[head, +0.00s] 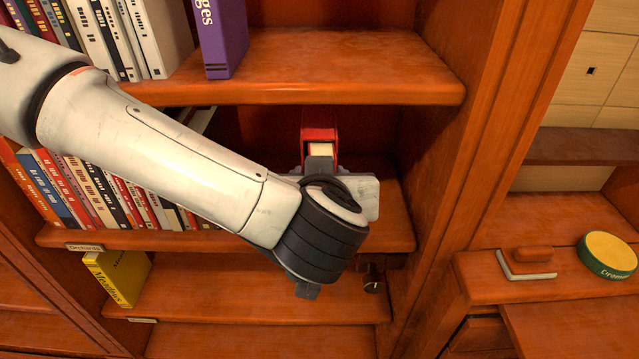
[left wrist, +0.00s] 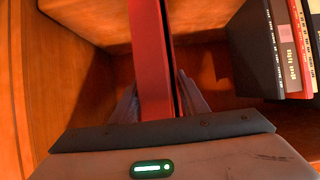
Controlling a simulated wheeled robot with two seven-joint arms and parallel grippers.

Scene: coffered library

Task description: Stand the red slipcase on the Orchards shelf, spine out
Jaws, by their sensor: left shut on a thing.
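The red slipcase (head: 320,122) is upright inside the Orchards shelf (head: 395,228), in the free space right of the row of books. A cream patch shows on its near side; I cannot tell whether it is pages or a label. My left gripper (head: 321,163) is shut on the slipcase, its arm crossing the front of the shelf. In the left wrist view the slipcase (left wrist: 152,65) stands between the two fingers (left wrist: 160,98). Its base is hidden by the gripper, so I cannot tell if it touches the board. My right gripper is out of view.
The row of books (head: 85,185) fills the shelf's left part; dark and red books (left wrist: 285,45) show in the wrist view. The "Orchards" label (head: 85,247) is on the shelf edge. A purple book (head: 222,38) stands above, a yellow book (head: 118,278) below. A green-rimmed tin (head: 608,252) sits right.

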